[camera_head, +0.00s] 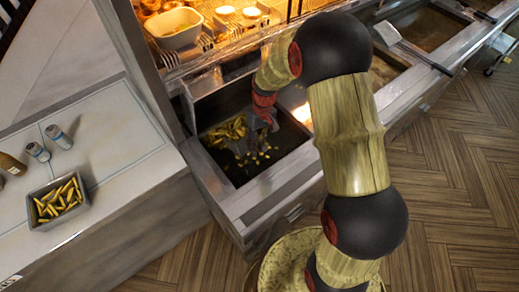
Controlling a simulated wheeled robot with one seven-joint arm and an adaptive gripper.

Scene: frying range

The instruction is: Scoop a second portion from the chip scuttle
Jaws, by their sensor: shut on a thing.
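The chip scuttle (274,152) is a dark, metal-rimmed well in the range, left of the middle of the head view. Golden chips (227,132) are heaped at its far left, with loose pieces scattered over its floor. My gripper (267,122) reaches down into the scuttle from above and is shut on a grey scoop (246,148), beside the heap. The scoop shows only in part and is small and unclear; I cannot tell how many chips are in it. A grey tray (58,221) filled with chips sits on the left counter.
Two small shakers (48,144) and a brown bottle (11,164) stand on the left counter (125,133). A lit display with a white dish (174,28) is behind the scuttle. A spatula (412,47) lies across the range at the right. Wooden floor is open at the right.

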